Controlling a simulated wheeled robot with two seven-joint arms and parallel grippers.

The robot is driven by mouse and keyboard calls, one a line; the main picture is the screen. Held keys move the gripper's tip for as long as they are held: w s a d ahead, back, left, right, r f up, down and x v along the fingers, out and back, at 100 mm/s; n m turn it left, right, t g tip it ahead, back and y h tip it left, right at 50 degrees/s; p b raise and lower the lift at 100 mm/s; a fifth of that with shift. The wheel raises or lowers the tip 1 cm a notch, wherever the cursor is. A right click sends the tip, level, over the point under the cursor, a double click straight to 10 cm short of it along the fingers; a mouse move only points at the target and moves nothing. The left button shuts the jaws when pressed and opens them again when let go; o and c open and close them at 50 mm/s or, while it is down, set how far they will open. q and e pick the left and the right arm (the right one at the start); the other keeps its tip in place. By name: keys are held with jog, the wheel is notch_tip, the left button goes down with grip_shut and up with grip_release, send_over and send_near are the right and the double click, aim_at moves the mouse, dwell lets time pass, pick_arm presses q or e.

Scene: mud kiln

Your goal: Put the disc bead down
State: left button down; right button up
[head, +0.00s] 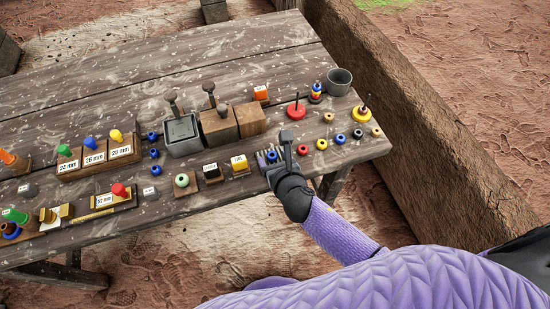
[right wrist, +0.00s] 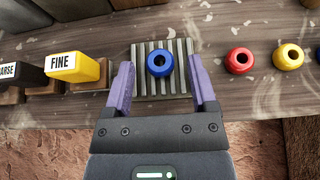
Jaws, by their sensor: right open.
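A round blue bead (right wrist: 160,63) with a dark hole sits on a grey ridged block (right wrist: 184,79) near the table's front edge. It is the likely disc bead; its exact shape is hard to tell. In the head view the bead (head: 272,157) and the block (head: 262,163) are partly beside and behind my right gripper (head: 280,152). In the right wrist view my right gripper (right wrist: 160,72) is open, its two purple fingers on either side of the bead with a gap at each side. My left gripper is not in view.
Red (head: 302,150), yellow (head: 321,144) and other beads lie to the right on the wooden table (head: 230,60). A yellow FINE-labelled piece (head: 239,163) stands close left. A mud wall borders the right.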

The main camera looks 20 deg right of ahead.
jog(key=shift+r, duration=0.25)
jog(key=p+v, duration=0.5)
jog(key=v, duration=0.6)
jog(key=s+d+f+m+g, duration=0.2)
jog(key=s+f+m+g, duration=0.15)
jog(key=f+m, duration=0.3)
jog(key=s+d+f+m+g, duration=0.2)
jog(key=s+f+m, duration=0.3)
jog(key=f+m, duration=0.15)
jog(key=s+d+f+m+g, duration=0.1)
jog(key=s+f+m+g, duration=0.2)
jog(key=s+m, duration=0.6)
jog(key=s+d+f+m+g, duration=0.2)
jog(key=s+f+m+g, duration=0.1)
jog(key=s+f+m, duration=0.4)
jog(key=s+m, duration=0.3)
jog(key=m, duration=0.1)
jog(key=shift+m+h, duration=0.3)
jog(key=shift+m, duration=0.1)
jog(key=shift+s, duration=0.1)
